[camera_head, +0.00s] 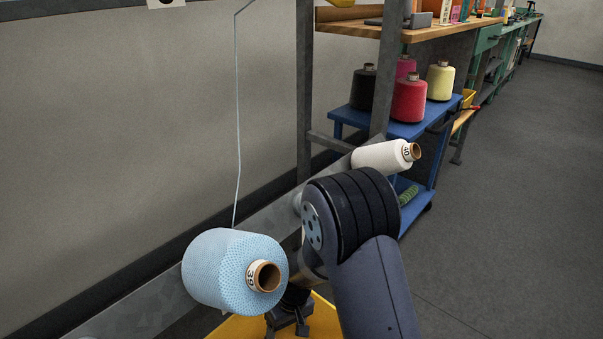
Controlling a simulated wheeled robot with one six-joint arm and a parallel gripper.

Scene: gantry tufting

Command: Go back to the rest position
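My arm reaches up from the bottom of the head view, with its large dark joint in front of the metal rail. My gripper (288,324) is low in the picture, just right of and below the light blue yarn cone (218,268). It is partly cut off by the bottom edge, and its fingertips are too unclear to tell open from shut. I see no yarn cone in it. The blue cone sits on its side at the rail, its brown core facing me. A thread (238,130) rises from behind it.
A white cone (378,156) lies on its side farther along the rail (150,306), behind my arm. A yellow surface (235,328) is under the gripper. A blue cart (408,130) carries black, red and yellow cones. Grey floor (510,200) at right is clear.

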